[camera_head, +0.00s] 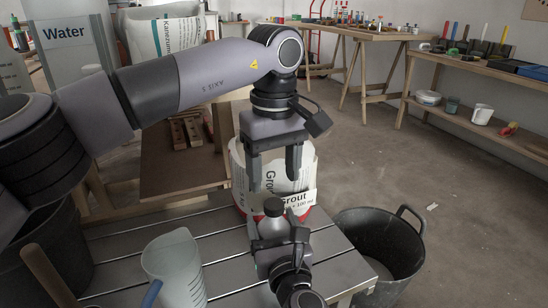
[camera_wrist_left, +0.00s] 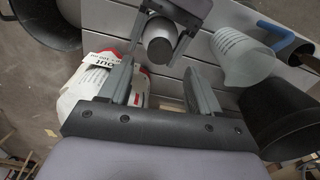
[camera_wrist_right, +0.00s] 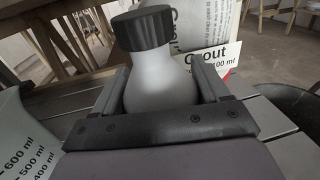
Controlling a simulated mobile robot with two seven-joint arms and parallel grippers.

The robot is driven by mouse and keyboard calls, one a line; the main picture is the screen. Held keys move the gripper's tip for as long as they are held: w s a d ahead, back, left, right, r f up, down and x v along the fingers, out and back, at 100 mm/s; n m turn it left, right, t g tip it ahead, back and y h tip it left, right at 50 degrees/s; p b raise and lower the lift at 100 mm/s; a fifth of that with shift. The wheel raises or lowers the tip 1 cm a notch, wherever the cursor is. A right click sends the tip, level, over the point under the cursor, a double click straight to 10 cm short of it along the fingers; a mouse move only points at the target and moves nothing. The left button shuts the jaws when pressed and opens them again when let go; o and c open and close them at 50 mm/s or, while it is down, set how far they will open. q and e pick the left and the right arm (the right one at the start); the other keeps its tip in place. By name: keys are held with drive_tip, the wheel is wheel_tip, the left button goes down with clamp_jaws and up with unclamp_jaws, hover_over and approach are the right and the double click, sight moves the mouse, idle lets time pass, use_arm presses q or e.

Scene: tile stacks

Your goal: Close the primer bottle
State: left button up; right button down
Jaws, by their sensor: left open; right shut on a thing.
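The primer bottle (camera_head: 274,230) is pale grey and upright, with a black cap (camera_head: 273,207) on its neck. My right gripper (camera_head: 280,240) is shut around its body. In the right wrist view the bottle (camera_wrist_right: 158,85) stands between the fingers and the ribbed cap (camera_wrist_right: 142,29) sits on top; I cannot tell how tightly it is screwed on. My left gripper (camera_head: 274,178) is open and empty, pointing down above the cap, with a gap between. In the left wrist view the cap (camera_wrist_left: 160,50) shows beyond and between the open fingers.
A grout bucket (camera_head: 240,180) stands close behind the bottle on the slatted table (camera_head: 120,245). A clear measuring jug (camera_head: 173,265) is at the front left. A black tub (camera_head: 375,245) stands right of the table. The slats between jug and bottle are bare.

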use_arm(q)
drive_tip(key=n, duration=0.3)
drive_tip(key=shift+r, duration=0.1)
drive_tip(key=n, duration=0.5)
drive_tip(key=shift+r, duration=0.2)
drive_tip(key=n, duration=0.4)
drive_tip(key=shift+r+n, duration=0.15)
drive_tip(key=shift+n, duration=0.25)
drive_tip(key=n, duration=0.3)
drive_tip(key=shift+r, duration=0.1)
drive_tip(key=n, duration=0.3)
drive_tip(key=shift+r, duration=0.15)
drive_tip(key=n, duration=0.5)
drive_tip(key=shift+r, duration=0.15)
drive_tip(key=n, duration=0.6)
drive_tip(key=shift+r+n, duration=0.25)
drive_tip(key=shift+n, duration=0.05)
